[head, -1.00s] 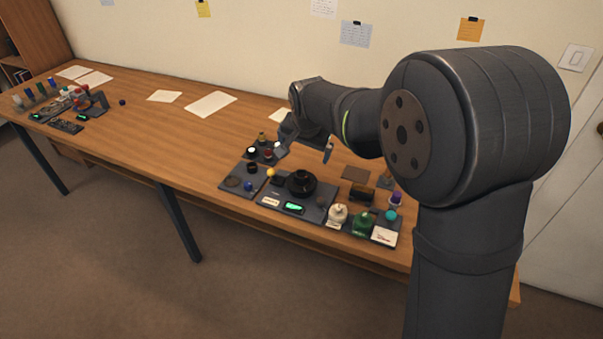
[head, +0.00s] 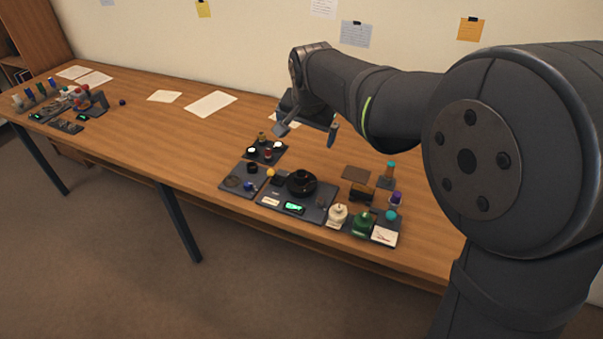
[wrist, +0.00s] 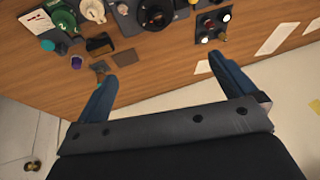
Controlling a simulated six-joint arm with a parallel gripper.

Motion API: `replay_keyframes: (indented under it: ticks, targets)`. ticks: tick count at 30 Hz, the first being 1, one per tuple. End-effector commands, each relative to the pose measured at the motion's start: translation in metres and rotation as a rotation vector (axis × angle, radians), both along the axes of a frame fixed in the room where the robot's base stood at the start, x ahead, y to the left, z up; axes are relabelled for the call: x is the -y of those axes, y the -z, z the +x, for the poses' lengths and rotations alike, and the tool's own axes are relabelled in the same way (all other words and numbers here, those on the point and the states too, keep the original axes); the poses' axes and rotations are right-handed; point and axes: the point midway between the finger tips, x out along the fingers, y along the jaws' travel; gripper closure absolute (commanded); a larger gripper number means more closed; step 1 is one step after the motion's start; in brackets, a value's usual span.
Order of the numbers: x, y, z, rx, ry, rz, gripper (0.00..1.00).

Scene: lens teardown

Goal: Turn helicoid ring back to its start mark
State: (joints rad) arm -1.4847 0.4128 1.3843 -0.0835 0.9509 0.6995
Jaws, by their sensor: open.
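The helicoid ring seems to be the black round part (head: 301,182) on the dark station plate (head: 322,213), which has a lit green display (head: 293,208). It also shows at the top of the wrist view (wrist: 154,12), partly cut off by the frame edge. Its start mark is too small to make out. My gripper (head: 306,132) is open and empty, raised above the table behind the ring and clear of it.
A dark tray with small knobs (head: 266,151) stands behind the plate, to its left. Loose papers (head: 211,104) lie at the back. The table middle is clear.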

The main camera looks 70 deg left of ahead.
Motion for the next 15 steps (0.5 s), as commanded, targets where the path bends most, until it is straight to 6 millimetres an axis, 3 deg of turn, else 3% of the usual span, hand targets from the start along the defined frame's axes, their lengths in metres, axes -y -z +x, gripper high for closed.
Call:
replay_keyframes:
  ticks: [4,12,13,15]
  targets:
    - [0.0048,-0.0119,-0.0014,-0.001,0.0,0.001,0.0]
    - [0.0059,-0.0137,-0.0015,0.0,0.0,-0.001,0.0]
    - [0.0059,-0.0137,-0.0015,0.0,0.0,-0.001,0.02]
    - [0.0058,-0.0136,-0.0014,0.0,0.0,-0.001,0.16]
